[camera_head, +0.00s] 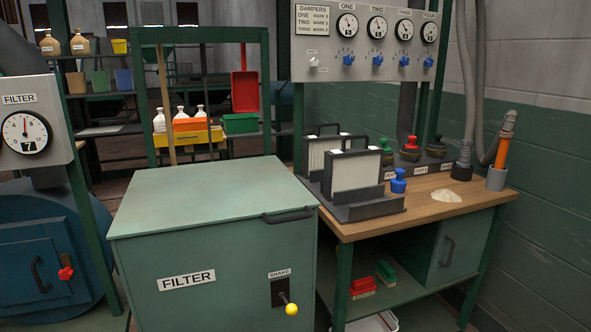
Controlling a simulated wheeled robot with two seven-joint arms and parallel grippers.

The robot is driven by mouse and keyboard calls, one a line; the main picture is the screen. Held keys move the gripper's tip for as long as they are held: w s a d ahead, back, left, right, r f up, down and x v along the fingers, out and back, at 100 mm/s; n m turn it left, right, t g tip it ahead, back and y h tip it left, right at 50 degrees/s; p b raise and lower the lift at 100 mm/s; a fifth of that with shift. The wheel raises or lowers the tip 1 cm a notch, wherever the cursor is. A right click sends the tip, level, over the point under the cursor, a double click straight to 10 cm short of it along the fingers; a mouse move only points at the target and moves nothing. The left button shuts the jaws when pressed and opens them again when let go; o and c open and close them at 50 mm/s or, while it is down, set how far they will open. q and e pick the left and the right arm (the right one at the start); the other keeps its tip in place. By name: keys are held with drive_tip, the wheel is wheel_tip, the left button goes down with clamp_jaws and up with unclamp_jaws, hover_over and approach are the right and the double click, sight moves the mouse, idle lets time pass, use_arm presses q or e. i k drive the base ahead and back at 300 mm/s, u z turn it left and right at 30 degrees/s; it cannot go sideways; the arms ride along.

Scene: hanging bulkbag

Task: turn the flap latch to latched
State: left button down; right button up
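I cannot tell which part is the flap latch; no part in view is labelled as one. A red star-shaped knob (66,273) sits on the blue door (32,272) of a round blue housing at the far left, beside a dark curved handle. A black lever with a yellow ball (291,309) comes out of a slot under the SHAKE label on the front of the green filter cabinet (215,199). Neither of my grippers is in view.
A wooden-topped bench (460,190) stands at right with a dark rack (365,209), coloured knobs and a pale powder heap (447,195). A damper panel (365,65) hangs above. A filter gauge (25,132) is at left. The cabinet top is bare.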

sight(65, 275)
drive_tip(key=u, duration=1.85)
drive_tip(key=k, duration=0.55)
drive_tip(key=u, duration=1)
drive_tip(key=i, duration=1.85)
drive_tip(key=z, duration=1.1)
drive_tip(key=i, duration=1.05)
drive_tip(key=z, duration=1.35)
drive_tip(key=i, duration=0.2)
drive_tip(key=z, duration=0.1)
